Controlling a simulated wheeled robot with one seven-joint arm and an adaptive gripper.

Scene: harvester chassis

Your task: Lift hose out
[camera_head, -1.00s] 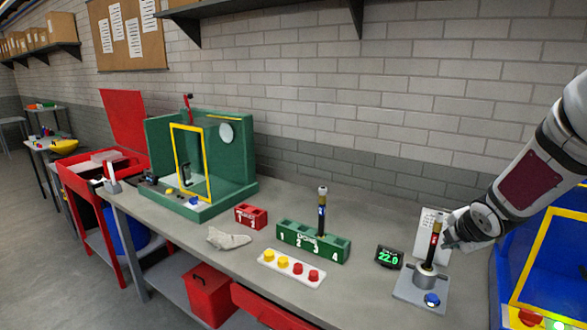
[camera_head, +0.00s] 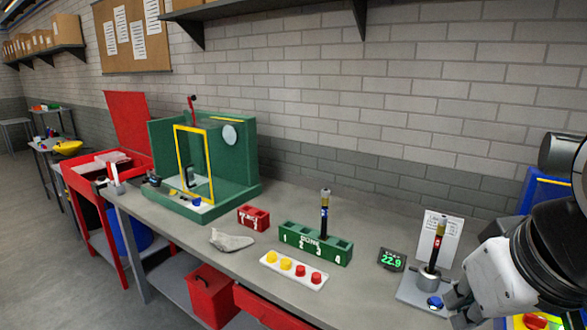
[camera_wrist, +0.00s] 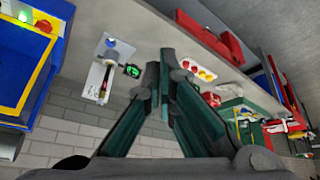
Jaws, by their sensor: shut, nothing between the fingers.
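No hose is plainly recognizable. A dark tube with a red band and a yellowish top (camera_head: 436,245) stands upright in a grey round holder (camera_head: 429,280) on a light base plate. In the wrist view the tube (camera_wrist: 105,84) shows left of my fingers, apart from them. A similar tube with a blue band (camera_head: 325,215) stands in the green numbered rack (camera_head: 297,241). My gripper (camera_wrist: 163,62) is shut and empty, its dark green fingers close together at the tips. In the head view it is low at the right, near the base plate; its tips are hard to make out.
A small green display (camera_head: 391,260) stands left of the holder, and a blue button (camera_head: 434,302) is on its plate. A tray of yellow and red knobs (camera_head: 293,270), a red block (camera_head: 254,216) and a green booth (camera_head: 232,160) stand leftward. A blue cabinet (camera_head: 533,190) is partly behind my arm.

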